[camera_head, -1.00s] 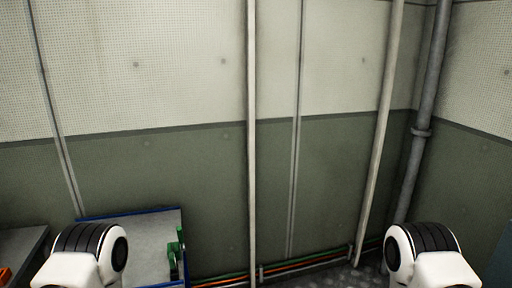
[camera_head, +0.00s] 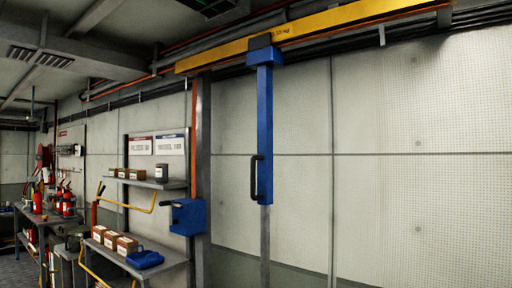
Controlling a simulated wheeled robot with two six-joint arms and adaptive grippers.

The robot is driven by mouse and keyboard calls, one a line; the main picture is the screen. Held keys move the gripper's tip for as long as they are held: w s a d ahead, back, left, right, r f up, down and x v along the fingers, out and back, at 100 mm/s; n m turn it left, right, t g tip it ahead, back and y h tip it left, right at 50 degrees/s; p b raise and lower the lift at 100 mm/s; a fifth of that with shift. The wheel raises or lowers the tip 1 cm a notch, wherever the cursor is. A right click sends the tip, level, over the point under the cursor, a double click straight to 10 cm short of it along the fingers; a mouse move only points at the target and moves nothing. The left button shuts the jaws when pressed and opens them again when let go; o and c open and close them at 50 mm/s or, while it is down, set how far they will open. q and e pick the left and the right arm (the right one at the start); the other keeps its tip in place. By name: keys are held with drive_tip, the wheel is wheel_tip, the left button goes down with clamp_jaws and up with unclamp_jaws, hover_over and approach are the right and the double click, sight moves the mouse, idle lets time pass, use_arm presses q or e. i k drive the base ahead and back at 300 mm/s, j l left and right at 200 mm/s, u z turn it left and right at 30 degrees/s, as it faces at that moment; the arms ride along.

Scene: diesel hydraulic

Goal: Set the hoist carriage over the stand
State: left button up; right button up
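In the head view a yellow overhead rail (camera_head: 335,19) runs along the top of the wall. The hoist carriage, a blue head (camera_head: 264,57) with a dark top, sits on this rail, right of the picture's middle. A long blue column (camera_head: 264,130) hangs from it, with a black handle (camera_head: 255,178) on its left side. A thin grey post (camera_head: 265,245) continues below the column. I cannot make out the stand in this view. Neither of my grippers is in view.
Shelves (camera_head: 150,182) with boxes and a bench (camera_head: 175,258) with boxes and a blue case (camera_head: 145,259) stand on the left. A blue box (camera_head: 188,216) is mounted beside them. Red bottles (camera_head: 67,204) stand on a farther table. The right wall is bare.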

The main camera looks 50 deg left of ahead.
sight(261, 57)
drive_tip(key=u, duration=1.55)
